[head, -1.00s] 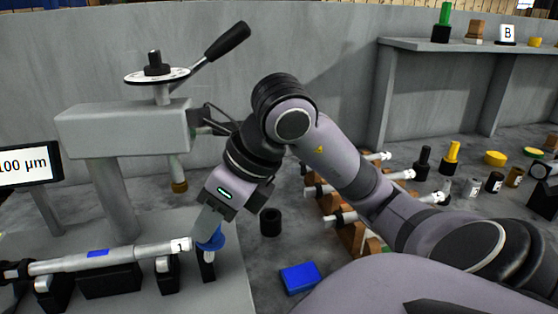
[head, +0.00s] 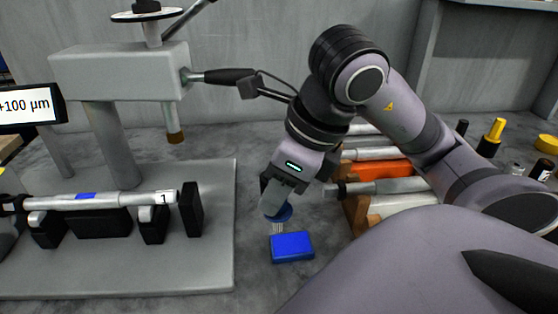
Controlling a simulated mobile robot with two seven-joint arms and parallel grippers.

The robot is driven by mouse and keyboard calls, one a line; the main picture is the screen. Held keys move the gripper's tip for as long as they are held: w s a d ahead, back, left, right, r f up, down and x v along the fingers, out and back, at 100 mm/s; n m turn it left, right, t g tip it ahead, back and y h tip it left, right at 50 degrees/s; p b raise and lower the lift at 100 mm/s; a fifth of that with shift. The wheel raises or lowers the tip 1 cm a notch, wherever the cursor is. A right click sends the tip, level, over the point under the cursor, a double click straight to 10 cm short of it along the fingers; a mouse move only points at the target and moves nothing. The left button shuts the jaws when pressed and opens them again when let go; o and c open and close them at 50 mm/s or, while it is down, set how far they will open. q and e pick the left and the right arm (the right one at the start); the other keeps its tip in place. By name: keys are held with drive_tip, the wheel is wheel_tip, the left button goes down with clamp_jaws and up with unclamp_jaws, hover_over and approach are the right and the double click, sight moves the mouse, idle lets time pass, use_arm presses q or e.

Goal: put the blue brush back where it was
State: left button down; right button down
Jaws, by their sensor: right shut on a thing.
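The blue brush (head: 281,214) is in my right gripper (head: 277,203), its pale bristles pointing down. The gripper is shut on it, and the fingers hide part of the brush. The brush is just behind and above a blue block (head: 292,246) lying on the grey table; I cannot tell whether the bristles touch anything. My left gripper is not in view.
A grey measuring stand (head: 120,70) on a flat base (head: 205,262) is at the left, with a shaft (head: 50,204) marked 1 on black supports. A display (head: 28,105) reads +100 µm. More shafts lie on a wooden rack (head: 357,212) to the right. Bare table lies in front.

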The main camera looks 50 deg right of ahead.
drive_tip(key=shift+d, duration=0.3)
drive_tip(key=w+d+p, duration=0.4)
drive_tip(key=w+d, duration=0.7)
drive_tip(key=w, duration=0.3)
drive_tip(key=f, duration=0.3)
drive_tip(key=f+b, duration=0.1)
drive_tip(key=f, duration=0.3)
drive_tip(key=shift+s+d, duration=0.1)
drive_tip(key=shift+s, duration=0.1)
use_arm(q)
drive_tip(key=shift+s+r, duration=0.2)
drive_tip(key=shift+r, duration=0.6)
use_arm(e)
drive_tip(key=shift+f, duration=0.1)
